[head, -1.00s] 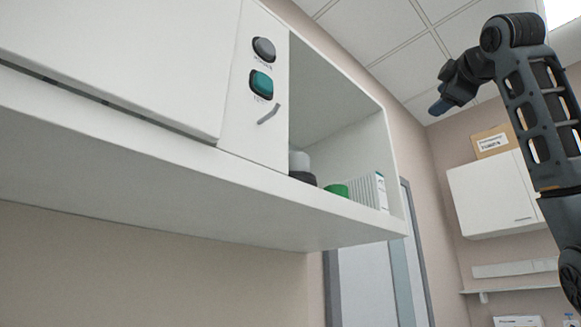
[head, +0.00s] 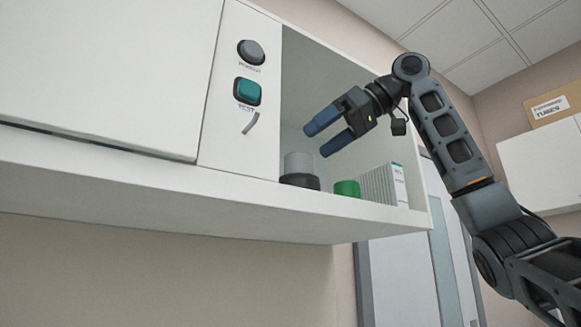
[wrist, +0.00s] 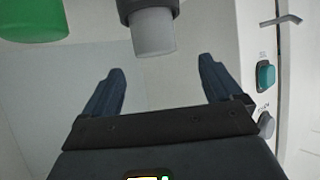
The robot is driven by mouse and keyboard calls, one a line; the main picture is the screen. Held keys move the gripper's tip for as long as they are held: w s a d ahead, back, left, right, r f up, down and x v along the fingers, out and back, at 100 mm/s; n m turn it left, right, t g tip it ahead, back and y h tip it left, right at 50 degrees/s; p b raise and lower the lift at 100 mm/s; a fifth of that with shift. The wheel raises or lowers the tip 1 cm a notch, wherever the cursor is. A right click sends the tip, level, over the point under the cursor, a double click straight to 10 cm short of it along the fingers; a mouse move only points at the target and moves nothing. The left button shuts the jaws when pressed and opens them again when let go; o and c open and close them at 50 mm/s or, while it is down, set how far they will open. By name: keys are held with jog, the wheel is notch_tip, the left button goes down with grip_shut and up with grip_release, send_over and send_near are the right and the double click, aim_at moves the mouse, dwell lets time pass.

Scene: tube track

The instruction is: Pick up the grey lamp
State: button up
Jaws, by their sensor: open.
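The grey lamp (head: 299,166), with a pale grey top on a dark base, stands upright in the open cabinet bay, beside the switch panel. In the wrist view the lamp (wrist: 153,33) shows at the top centre, beyond the fingertips and roughly between their lines. My gripper (head: 315,142) is open and empty, with blue fingers. In the head view it is just above and to the right of the lamp, apart from it. The open fingers also show in the wrist view (wrist: 161,66).
A green-capped item (head: 347,188) stands right of the lamp, beside a white ribbed box (head: 381,186). The cabinet side panel carries a dark button (head: 251,53), a teal button (head: 247,91) and a small lever (head: 250,124). The bay's shelf and walls surround my gripper.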

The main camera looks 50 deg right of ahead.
aim_at(298, 157)
jog(key=shift+d+p+x, duration=0.15)
jog(key=shift+p+x, duration=0.35)
jog(key=shift+x, duration=1.25)
jog(key=shift+d+p+x, duration=0.1)
jog(key=shift+p+x, duration=0.35)
jog(key=shift+x, duration=1.35)
jog(key=c, duration=1.1)
jog(key=shift+o, duration=0.2)
